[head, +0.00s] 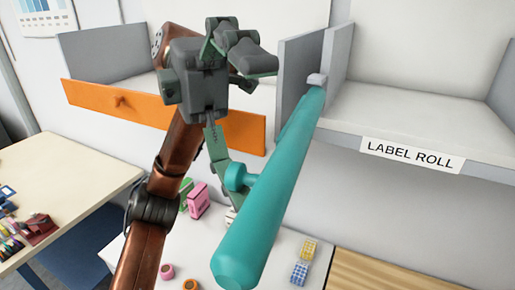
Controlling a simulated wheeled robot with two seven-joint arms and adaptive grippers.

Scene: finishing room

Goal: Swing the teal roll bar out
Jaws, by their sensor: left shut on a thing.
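The teal roll bar (275,195) is a thick round bar. Its far end meets a small grey mount (317,80) at the front edge of a grey divider, and its near end points down toward me over the table. A short teal knob (237,176) sticks out from its left side. My left gripper (252,140) is at the bar's left side, with one finger above and the other down by the knob. My right gripper is not in view.
A grey shelf labelled "LABEL ROLL" (412,153) is at right. An orange drawer front (150,112) is behind my left arm. Below the bar, pink boxes (198,200), small rolls (167,271) and patterned blocks (299,273) are on the white table.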

